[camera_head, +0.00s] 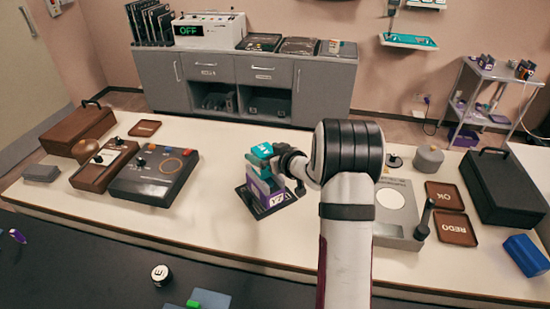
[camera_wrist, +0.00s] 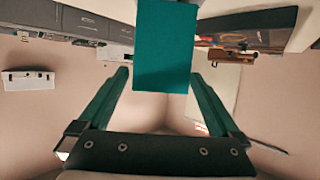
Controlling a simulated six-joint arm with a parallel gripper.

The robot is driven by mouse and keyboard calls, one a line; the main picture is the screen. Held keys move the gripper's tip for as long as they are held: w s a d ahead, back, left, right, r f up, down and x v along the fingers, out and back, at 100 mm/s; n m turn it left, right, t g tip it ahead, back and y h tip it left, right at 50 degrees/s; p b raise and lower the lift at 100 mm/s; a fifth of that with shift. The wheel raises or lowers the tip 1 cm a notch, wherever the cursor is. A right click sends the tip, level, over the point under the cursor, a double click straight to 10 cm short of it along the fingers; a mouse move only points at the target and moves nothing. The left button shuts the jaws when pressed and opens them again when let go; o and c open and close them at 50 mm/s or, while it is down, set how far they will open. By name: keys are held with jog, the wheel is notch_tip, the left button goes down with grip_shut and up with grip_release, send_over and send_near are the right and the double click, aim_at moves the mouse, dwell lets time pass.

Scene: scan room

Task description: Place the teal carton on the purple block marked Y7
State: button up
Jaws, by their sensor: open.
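The teal carton (camera_head: 262,151) shows in the head view at the top of a small stack on the white table. The purple block marked Y7 (camera_head: 275,200) is low in that stack, on a dark square base. My gripper (camera_head: 277,163) is at the carton's right side and hides part of the stack. In the wrist view the carton (camera_wrist: 165,50) fills the upper middle, near the fingertips of my open gripper (camera_wrist: 160,76), with a visible gap on each side. The contact between carton and block is hard to make out.
A dark console (camera_head: 153,175) stands left of the stack. A grey device with a pale disc (camera_head: 390,199) and a lever is to the right, partly behind my arm. OK (camera_head: 445,196) and REDO (camera_head: 453,228) trays lie farther right. The table is clear just left of the stack.

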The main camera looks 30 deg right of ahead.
jog(key=s+a+r+m+g+h, duration=0.25)
jog(key=s+r, duration=0.35)
jog(key=s, duration=0.5)
jog(key=s+a+m+g+y, duration=0.1)
jog(key=s+a+g, duration=0.4)
jog(key=s+a, duration=0.7)
jog(key=s+a+f+m+g+y, duration=0.1)
jog(key=s+a+g, duration=0.5)
jog(key=s+a, duration=0.7)
jog(key=s+m+y, duration=0.1)
jog(key=s+y, duration=0.1)
jog(key=s, duration=0.2)
jog(key=shift+s+f, duration=0.2)
jog(key=shift+f, duration=0.1)
